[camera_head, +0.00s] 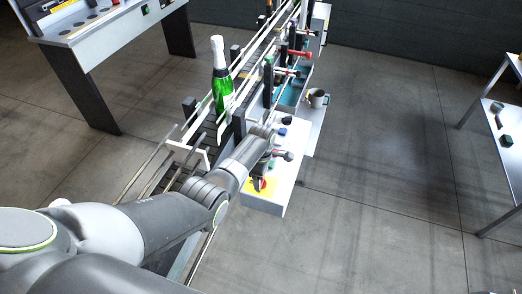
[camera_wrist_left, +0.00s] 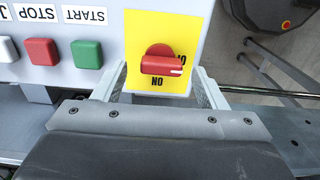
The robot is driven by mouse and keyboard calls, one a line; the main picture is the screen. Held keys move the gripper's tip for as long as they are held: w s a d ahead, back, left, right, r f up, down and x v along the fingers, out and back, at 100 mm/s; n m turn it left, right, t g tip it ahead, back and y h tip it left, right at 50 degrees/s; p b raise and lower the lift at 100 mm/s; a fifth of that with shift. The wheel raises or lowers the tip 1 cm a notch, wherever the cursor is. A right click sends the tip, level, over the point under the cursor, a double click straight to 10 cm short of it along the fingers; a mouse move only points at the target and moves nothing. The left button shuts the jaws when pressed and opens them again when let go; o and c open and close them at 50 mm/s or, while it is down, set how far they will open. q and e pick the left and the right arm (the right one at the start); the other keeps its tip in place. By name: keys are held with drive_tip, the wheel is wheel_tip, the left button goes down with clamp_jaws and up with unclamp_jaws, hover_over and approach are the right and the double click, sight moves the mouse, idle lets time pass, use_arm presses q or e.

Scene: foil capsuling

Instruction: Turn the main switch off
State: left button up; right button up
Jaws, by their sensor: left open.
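The main switch (camera_wrist_left: 162,62) is a red rotary knob on a yellow plate (camera_wrist_left: 190,30), seen upside down in my left wrist view. Its handle lies crosswise, with a white mark at its right end. One "ON" label is below the knob; another label at its right is partly covered. In the head view the knob (camera_head: 262,184) is on the near end of a white control panel. My left gripper (camera_wrist_left: 160,85) is open, its fingers on either side of the yellow plate, with the knob between and slightly beyond them. Nothing is held. My right gripper is out of view.
A green START button (camera_wrist_left: 87,54) and a red STOP button (camera_wrist_left: 41,55) sit left of the switch in the wrist view. A green bottle (camera_head: 221,80) stands on the conveyor beside the panel. Floor right of the panel is clear.

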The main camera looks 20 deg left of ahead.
use_arm(q)
wheel_tip(320, 180, up, 16)
drive_tip(key=b, duration=0.2)
idle(0.4)
drive_tip(key=shift+f, duration=0.2)
